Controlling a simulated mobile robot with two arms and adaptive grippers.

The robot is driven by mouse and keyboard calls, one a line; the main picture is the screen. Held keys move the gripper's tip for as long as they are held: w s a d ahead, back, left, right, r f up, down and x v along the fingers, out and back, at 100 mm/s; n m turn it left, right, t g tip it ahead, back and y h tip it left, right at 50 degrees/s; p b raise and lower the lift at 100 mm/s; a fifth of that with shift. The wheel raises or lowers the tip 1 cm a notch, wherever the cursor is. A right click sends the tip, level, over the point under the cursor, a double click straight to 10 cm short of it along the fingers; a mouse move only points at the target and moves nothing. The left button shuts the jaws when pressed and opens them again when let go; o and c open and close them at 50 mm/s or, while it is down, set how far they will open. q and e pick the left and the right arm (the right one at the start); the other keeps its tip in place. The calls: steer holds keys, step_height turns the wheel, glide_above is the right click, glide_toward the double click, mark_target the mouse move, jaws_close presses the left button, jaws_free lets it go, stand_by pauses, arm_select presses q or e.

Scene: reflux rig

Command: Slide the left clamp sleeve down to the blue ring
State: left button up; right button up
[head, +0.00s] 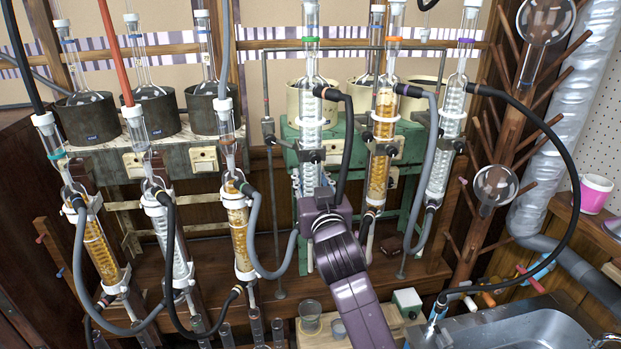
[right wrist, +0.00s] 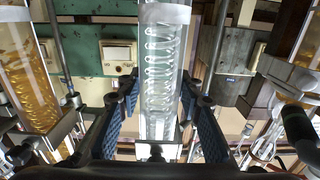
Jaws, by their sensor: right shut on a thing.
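My right gripper (head: 312,190) is around the lower part of the left glass condenser (head: 308,100) on the green stand, the one with a green ring (head: 310,39). In the right wrist view the blue-padded fingers (right wrist: 165,125) are on either side of this clear coiled column (right wrist: 162,60) and shut on it. A dark clamp (head: 312,156) sits on the column just above my gripper. I cannot make out a separate clamp sleeve or a blue ring on this column; my gripper and wrist hide its lower part. My left gripper is not in view.
An amber-filled condenser (head: 382,120) and a clear one (head: 446,125) stand close to the right. Several hosed condensers stand on the left. A sink (head: 520,330) is at the front right.

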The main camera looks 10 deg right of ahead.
steer(key=shift+r, duration=0.1)
jaws_close()
steer(key=shift+f, duration=0.25)
steer(key=shift+f+b, duration=2.6)
steer(key=shift+f, duration=1.35)
steer(key=o, duration=1.1)
jaws_free()
steer(key=shift+r, duration=0.1)
steer(key=shift+s, duration=0.15)
